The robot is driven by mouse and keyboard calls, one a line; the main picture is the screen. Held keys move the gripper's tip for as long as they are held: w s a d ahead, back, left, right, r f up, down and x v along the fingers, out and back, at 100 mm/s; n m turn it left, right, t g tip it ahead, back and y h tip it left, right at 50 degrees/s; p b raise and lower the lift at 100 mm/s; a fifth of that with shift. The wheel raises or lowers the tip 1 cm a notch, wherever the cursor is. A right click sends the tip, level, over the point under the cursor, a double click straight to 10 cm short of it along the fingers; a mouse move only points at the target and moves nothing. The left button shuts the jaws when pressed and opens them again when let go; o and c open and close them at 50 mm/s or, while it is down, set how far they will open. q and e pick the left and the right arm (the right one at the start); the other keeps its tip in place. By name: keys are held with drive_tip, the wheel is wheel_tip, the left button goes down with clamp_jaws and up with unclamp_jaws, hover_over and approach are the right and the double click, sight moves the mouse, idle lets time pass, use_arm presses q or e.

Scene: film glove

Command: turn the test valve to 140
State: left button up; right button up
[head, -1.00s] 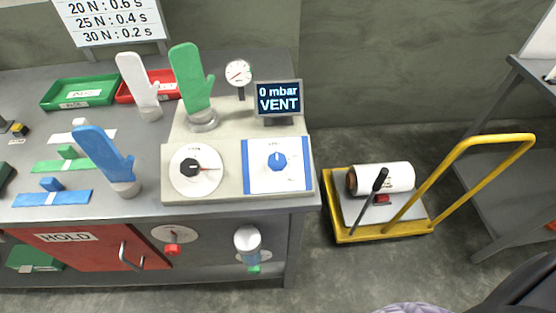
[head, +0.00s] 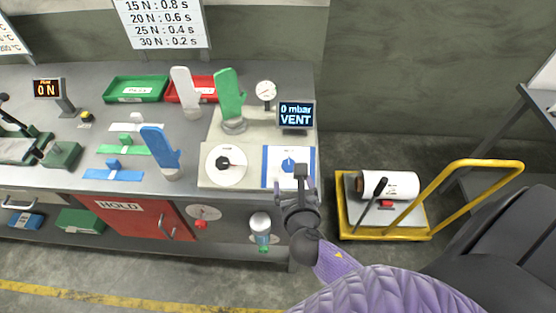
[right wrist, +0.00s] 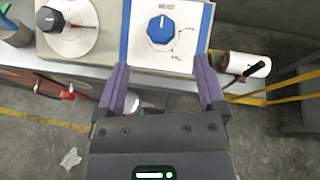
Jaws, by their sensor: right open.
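A blue knob (head: 288,166) sits on a white panel with blue side edges, at the right front of the bench's beige console (head: 250,133). It also shows in the right wrist view (right wrist: 161,29), with its white pointer mark up and small markings to its right. A black knob (head: 225,163) on a white round dial is to its left. The display (head: 296,114) reads 0 mbar VENT. My right gripper (head: 302,178) is at the console's front edge, just in front of the blue knob and apart from it. Its fingers (right wrist: 162,78) are open and empty. My left gripper is out of view.
Green (head: 229,94), white (head: 185,85) and blue (head: 160,148) gloves stand on the bench left of and behind the knobs. A round gauge (head: 265,91) stands behind the console. A yellow trolley (head: 385,236) with a roll stands right of the bench.

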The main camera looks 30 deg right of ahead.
sight(289, 168)
drive_tip(key=b+x, duration=0.1)
drive_tip(key=x, duration=0.3)
drive_tip(key=b+x, duration=0.1)
drive_tip(key=x, duration=0.3)
drive_tip(key=shift+w+d+f, duration=0.15)
drive_tip(key=shift+w+f, duration=0.1)
drive_tip(key=shift+f, duration=0.15)
drive_tip(key=shift+w+d+b, duration=0.15)
drive_tip(key=shift+w+b, duration=0.15)
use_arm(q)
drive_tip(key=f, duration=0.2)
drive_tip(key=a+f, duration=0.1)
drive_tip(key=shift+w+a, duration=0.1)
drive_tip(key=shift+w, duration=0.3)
use_arm(e)
drive_tip(key=c, duration=0.5)
clamp_jaws()
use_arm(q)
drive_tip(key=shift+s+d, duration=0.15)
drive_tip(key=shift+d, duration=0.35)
